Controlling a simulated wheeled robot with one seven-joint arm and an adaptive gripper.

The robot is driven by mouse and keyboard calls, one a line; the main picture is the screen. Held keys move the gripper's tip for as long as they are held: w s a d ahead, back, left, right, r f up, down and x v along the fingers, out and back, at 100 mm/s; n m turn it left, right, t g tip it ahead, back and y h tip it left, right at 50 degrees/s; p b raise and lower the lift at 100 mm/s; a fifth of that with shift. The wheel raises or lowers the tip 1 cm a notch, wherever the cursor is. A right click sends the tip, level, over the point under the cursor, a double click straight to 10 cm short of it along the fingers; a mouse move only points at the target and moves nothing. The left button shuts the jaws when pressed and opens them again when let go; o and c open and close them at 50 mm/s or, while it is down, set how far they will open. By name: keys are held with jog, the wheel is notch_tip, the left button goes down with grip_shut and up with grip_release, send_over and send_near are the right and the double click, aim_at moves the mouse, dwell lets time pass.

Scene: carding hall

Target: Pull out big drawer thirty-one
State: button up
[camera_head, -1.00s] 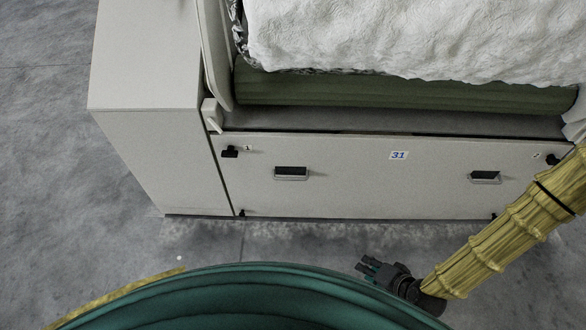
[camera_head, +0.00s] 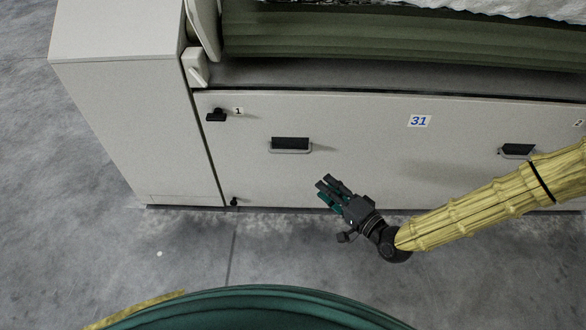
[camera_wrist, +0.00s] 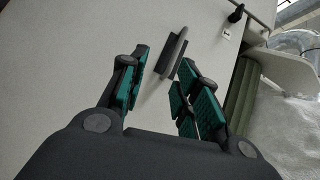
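The big drawer front (camera_head: 380,130) is a wide pale panel labelled 31 (camera_head: 419,121). It has a left recessed handle (camera_head: 290,145) and a right recessed handle (camera_head: 517,150). My gripper (camera_head: 328,188) is in front of the panel, below and right of the left handle in the head view. In the wrist view my gripper (camera_wrist: 158,88) is open and empty, its green-padded fingers spread. A handle (camera_wrist: 173,55) shows beyond and between the fingertips, apart from them. The drawer looks shut.
Black latches sit at the panel's corners, one by label 1 (camera_head: 216,115) and one at lower left (camera_head: 234,202). A pale cabinet (camera_head: 130,110) stands left of the drawer. A green roller (camera_head: 400,40) lies above. Grey floor (camera_head: 90,240) is clear in front.

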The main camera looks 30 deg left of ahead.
jog(key=w+a+r+y+b, duration=0.2)
jog(key=w+a+b, duration=0.1)
jog(key=a+b, duration=0.7)
jog(key=shift+w+a+r+n+g+y, duration=0.15)
jog(key=shift+w+a+n+g+y, duration=0.2)
jog(key=shift+a, duration=1.75)
grip_shut()
